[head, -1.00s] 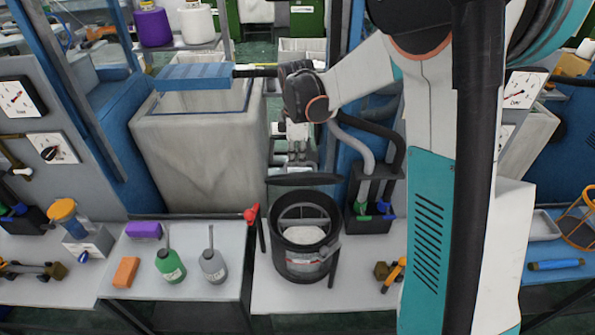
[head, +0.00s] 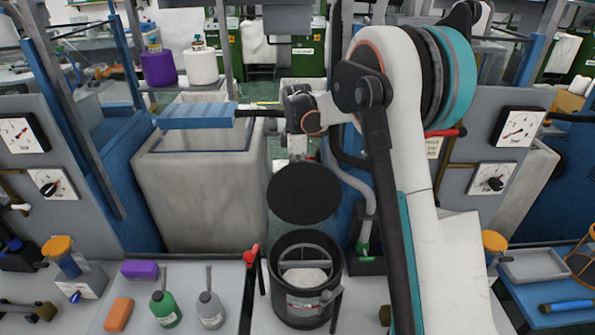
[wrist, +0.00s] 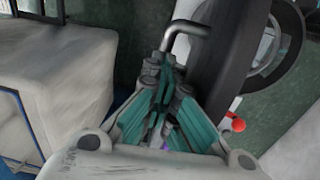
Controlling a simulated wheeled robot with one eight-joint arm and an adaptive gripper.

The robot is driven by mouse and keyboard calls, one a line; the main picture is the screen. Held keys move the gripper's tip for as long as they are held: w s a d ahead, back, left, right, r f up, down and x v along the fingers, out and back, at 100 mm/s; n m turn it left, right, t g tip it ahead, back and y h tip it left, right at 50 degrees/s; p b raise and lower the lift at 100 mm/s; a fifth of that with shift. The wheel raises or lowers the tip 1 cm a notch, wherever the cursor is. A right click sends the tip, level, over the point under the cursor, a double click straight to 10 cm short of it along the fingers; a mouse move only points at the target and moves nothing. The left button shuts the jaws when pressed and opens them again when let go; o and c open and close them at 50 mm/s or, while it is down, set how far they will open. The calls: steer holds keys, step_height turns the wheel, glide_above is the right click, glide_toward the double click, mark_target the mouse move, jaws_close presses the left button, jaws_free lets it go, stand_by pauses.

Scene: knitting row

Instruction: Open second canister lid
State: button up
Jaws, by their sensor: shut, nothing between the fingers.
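The black canister (head: 283,312) stands upright on the grey surface in the head view, its mouth uncovered and something pale inside. Its round black lid (head: 305,193) stands raised behind the mouth, its broad face towards the camera. My gripper (head: 298,150) is beyond the lid's upper edge and partly hidden. In the wrist view my gripper (wrist: 165,85) is shut and empty. A bent metal bar (wrist: 187,28) lies just beyond its fingertips; I cannot tell whether they touch. A large black round part (wrist: 232,55) is close to the right of the fingers.
A concrete-like bin (head: 200,205) with a blue slab (head: 197,117) stands left of the lid. A red-tipped lever (head: 251,255) is beside the canister. Green (head: 165,310) and grey (head: 210,310) bottles stand left. A grey hose (head: 357,185) runs close at right.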

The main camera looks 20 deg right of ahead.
steer(key=shift+w+d+f, duration=0.2)
steer(key=shift+w+f, duration=0.1)
steer(key=shift+f, duration=0.35)
steer(key=o, duration=0.3)
steer(key=shift+w+d+r, duration=0.1)
steer(key=shift+w+d, duration=0.05)
steer(key=shift+w, duration=0.4)
steer(key=shift+w+d+r, duration=0.1)
steer(key=shift+w+d, duration=0.05)
steer(key=shift+w, duration=0.35)
steer(key=w+d+p, duration=0.2)
steer(key=w, duration=0.4)
steer(key=w+d+r+p, duration=0.1)
steer(key=w+d+p, duration=0.1)
steer(key=w, duration=0.5)
steer(key=shift+r, duration=0.25)
steer(key=shift+w, duration=0.1)
step_height(320, 180, up, 12)
steer(key=shift+s, duration=0.35)
steer(key=shift+a, duration=0.1)
